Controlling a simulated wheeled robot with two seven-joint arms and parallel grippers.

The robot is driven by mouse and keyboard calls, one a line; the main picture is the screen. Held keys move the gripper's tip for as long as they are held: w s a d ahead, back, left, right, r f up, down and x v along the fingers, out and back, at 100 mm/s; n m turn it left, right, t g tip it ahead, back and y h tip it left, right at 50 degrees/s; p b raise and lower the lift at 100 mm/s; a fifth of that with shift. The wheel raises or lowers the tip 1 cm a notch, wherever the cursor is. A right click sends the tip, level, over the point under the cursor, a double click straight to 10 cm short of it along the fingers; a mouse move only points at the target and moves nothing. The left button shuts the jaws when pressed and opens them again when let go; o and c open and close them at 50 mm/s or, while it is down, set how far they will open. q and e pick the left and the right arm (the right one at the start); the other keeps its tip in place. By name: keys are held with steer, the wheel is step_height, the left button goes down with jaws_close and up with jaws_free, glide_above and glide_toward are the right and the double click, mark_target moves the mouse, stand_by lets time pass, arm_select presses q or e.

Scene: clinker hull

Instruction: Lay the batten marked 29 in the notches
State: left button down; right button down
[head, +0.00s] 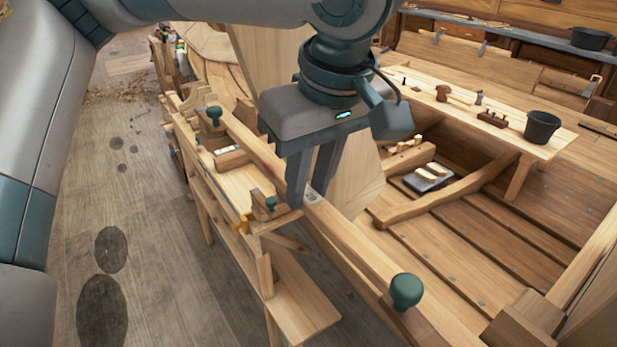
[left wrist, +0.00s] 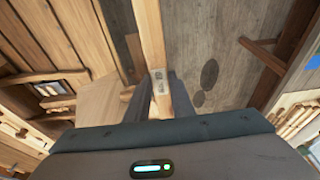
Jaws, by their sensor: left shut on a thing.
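A long pale wooden batten (head: 355,240) runs from the upper left towards the lower right in the head view. My left gripper (head: 308,198) points down and is shut on the batten near a small grey label. The label's number is too small to read. The batten also shows in the left wrist view (left wrist: 151,35), running away between the fingers (left wrist: 160,100). I cannot make out the notches or tell whether the batten touches them. My right gripper is not in view.
A wooden bench (head: 300,290) is below. To the right, a plank table holds tools and a black bucket (head: 542,128). Open floor (head: 150,250) lies left.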

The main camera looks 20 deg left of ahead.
mark_target(323, 208)
arm_select(q)
steer(key=shift+f, duration=0.1)
steer(key=c, duration=1.5)
jaws_free()
steer(key=shift+c, duration=0.2)
steer(key=shift+d+r, duration=0.1)
steer(key=shift+r, duration=0.4)
steer(key=b+v, duration=0.4)
steer(key=v, duration=0.7)
steer(key=shift+s+r, duration=0.1)
steer(key=shift+s, duration=0.05)
